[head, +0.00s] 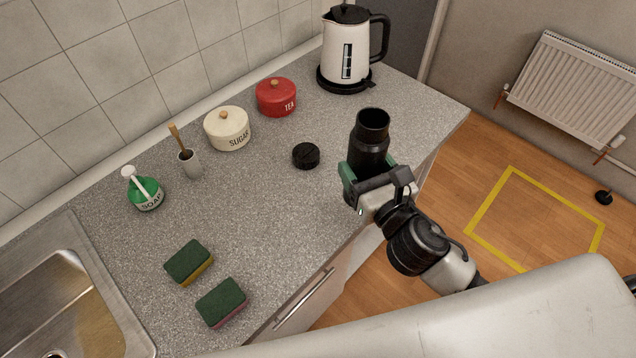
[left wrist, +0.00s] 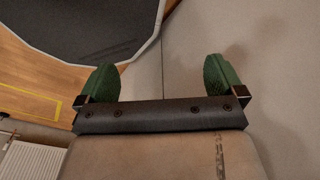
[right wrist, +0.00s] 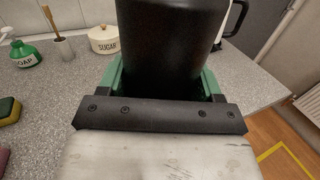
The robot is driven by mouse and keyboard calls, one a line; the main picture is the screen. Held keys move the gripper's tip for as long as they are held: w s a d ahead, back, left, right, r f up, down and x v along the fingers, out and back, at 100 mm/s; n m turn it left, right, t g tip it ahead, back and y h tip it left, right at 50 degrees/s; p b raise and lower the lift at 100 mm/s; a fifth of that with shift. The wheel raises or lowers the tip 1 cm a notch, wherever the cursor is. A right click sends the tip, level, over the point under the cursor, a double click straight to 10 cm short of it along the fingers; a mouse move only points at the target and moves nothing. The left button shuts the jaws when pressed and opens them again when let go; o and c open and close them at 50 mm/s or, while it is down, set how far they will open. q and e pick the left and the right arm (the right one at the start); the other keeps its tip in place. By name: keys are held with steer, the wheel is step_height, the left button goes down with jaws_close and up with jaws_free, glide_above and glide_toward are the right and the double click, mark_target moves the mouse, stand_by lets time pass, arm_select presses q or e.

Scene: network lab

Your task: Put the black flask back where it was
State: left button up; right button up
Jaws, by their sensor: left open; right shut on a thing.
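The black flask (head: 371,138) is upright and its top is open, with no lid on it. My right gripper (head: 366,178) is shut on the flask's lower body, near the counter's front edge. In the right wrist view the flask (right wrist: 170,45) fills the space between the green fingers. I cannot tell whether its base touches the counter. A black round lid (head: 306,155) lies on the counter to the left of the flask. My left gripper (left wrist: 162,80) is open and empty in its wrist view, away from the counter.
On the counter (head: 270,210) stand a kettle (head: 350,50), a red tea pot (head: 276,97), a sugar pot (head: 227,128), a brush holder (head: 189,163), a soap bottle (head: 145,191) and two sponges (head: 221,303). A sink (head: 65,310) is at left. The counter's middle is clear.

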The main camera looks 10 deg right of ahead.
arm_select(q)
steer(key=shift+w+a+f+b, duration=0.4)
steer(key=shift+w+f+b, duration=0.4)
arm_select(e)
steer(key=shift+w+a+f, duration=1.15)
steer(key=shift+a+f, duration=0.05)
steer(key=shift+f, duration=0.45)
steer(key=shift+w+a+f, duration=1.2)
steer(key=shift+f, duration=0.4)
steer(key=shift+w+a+f, duration=1.15)
steer(key=shift+a+f, duration=0.05)
steer(key=shift+f, duration=0.45)
steer(key=shift+f, duration=0.1)
steer(key=o, duration=0.7)
steer(key=shift+f, duration=0.15)
steer(key=o, duration=0.5)
steer(key=shift+c, duration=0.2)
arm_select(q)
steer(key=shift+w+f, duration=0.1)
